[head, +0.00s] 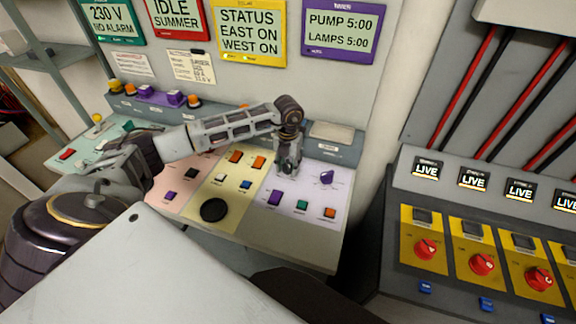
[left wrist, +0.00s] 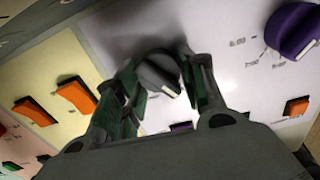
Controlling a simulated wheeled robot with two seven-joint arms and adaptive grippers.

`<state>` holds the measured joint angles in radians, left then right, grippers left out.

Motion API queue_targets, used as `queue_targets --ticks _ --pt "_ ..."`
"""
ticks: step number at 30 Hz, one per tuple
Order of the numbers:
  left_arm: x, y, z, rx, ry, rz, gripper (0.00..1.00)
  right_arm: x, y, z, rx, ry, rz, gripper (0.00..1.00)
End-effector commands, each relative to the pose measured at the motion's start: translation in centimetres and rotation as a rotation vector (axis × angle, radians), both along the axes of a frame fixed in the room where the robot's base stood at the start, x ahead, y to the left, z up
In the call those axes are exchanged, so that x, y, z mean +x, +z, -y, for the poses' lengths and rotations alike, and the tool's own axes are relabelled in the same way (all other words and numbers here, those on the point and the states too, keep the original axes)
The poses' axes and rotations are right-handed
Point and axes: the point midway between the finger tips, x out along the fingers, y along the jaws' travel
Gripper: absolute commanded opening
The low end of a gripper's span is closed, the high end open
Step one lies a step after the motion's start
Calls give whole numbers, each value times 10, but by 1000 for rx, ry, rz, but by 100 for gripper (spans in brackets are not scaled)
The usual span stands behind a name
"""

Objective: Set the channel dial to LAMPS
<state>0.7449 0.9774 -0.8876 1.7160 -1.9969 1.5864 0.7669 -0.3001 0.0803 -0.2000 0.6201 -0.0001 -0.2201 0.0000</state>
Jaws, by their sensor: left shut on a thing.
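My left gripper (head: 288,172) is over the upper left of the pale lilac section (head: 305,190) of the sloping desk. In the left wrist view its fingers (left wrist: 162,85) are closed around a grey dial (left wrist: 158,72) with a white pointer mark. The labels around this dial are hidden or too small to read. A purple dial (head: 326,177) stands free to the right of the gripper; it also shows in the left wrist view (left wrist: 292,30). The purple-framed display (head: 340,28) above reads PUMP 5:00 and LAMPS 5:00. My right gripper is not in view.
Purple (head: 275,197), green (head: 302,205) and orange (head: 330,213) buttons line the lilac section's front. The yellow section (head: 232,184) on the left has orange switches and a black round knob (head: 214,210). Red rotary switches (head: 482,264) are on a separate cabinet at right.

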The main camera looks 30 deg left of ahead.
Motion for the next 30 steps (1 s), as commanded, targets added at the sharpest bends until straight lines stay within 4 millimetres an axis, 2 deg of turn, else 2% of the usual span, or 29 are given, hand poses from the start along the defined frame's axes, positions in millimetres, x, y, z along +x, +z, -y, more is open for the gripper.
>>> queue_targets --ticks 4,5,9,23,30 --pt "1 1 -1 0 2 2 16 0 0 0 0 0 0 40" --pt "1 1 -1 0 2 2 43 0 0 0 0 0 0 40" --pt "1 1 -1 0 1 2 61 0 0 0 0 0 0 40" --pt "0 3 0 -1 0 1 62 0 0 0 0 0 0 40" --pt "1 22 0 1 -1 3 62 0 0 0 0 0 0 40"
